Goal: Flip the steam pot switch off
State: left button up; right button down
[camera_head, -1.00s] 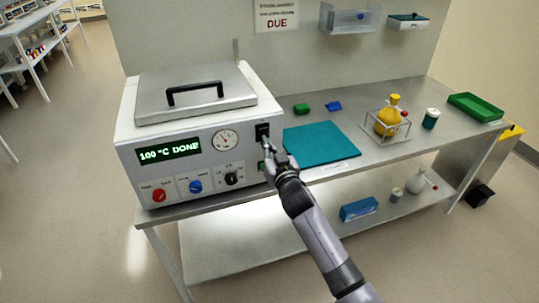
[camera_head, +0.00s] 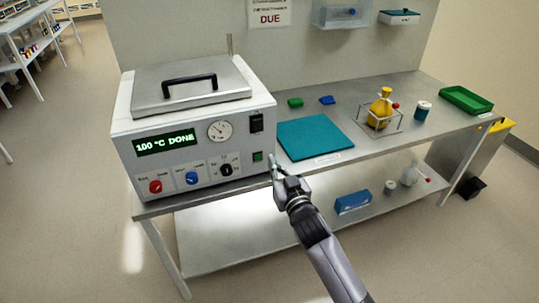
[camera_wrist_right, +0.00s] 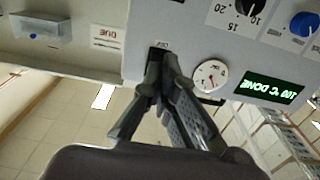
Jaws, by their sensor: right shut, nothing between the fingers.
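The steam pot (camera_head: 190,115) is a white box with a metal lid and black handle at the left of the bench. Its display (camera_head: 166,144) reads "100 °C DONE". A black switch (camera_head: 256,123) sits at the upper right of its front panel, with a small green square (camera_head: 257,156) below it. I cannot tell the switch's position. My right gripper (camera_head: 273,164) is shut and empty, in front of the panel's lower right edge, below the switch. In the right wrist view its fingers (camera_wrist_right: 164,58) partly cover the dark switch area. My left gripper is not in view.
The panel also has a gauge (camera_head: 220,130), a red knob (camera_head: 155,186), a blue knob (camera_head: 192,178) and a black dial (camera_head: 226,169). A teal mat (camera_head: 314,137) lies right of the pot. A yellow flask (camera_head: 381,108) stands in a rack farther right.

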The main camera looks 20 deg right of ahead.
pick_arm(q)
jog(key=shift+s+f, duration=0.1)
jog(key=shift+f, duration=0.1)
pick_arm(e)
jog(key=s, duration=0.3)
jog(key=shift+s+f, duration=0.1)
jog(key=s+f+g, duration=0.3)
jog(key=s+f, duration=0.2)
jog(key=f, duration=0.7)
jog(key=s+f+n+g, duration=0.15)
jog(key=s+f, duration=0.25)
jog(key=f, duration=0.8)
jog(key=s+f+m+g, duration=0.1)
jog(key=s+f+g, duration=0.35)
jog(key=f, duration=0.85)
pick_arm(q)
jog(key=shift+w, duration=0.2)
pick_arm(e)
jog(key=s+d+f+g, duration=0.1)
jog(key=s+f, duration=0.5)
jog(key=s, duration=0.7)
jog(key=s+d+f+n+g, duration=0.1)
jog(key=s+f+g, duration=0.3)
jog(key=s+f, duration=0.3)
jog(key=s+f+g, duration=0.3)
jog(key=s+f, duration=0.4)
jog(key=s, duration=1.1)
jog(key=shift+s+d+f+h, duration=0.2)
jog(key=shift+s+d+h, duration=0.1)
jog(key=shift+d, duration=0.1)
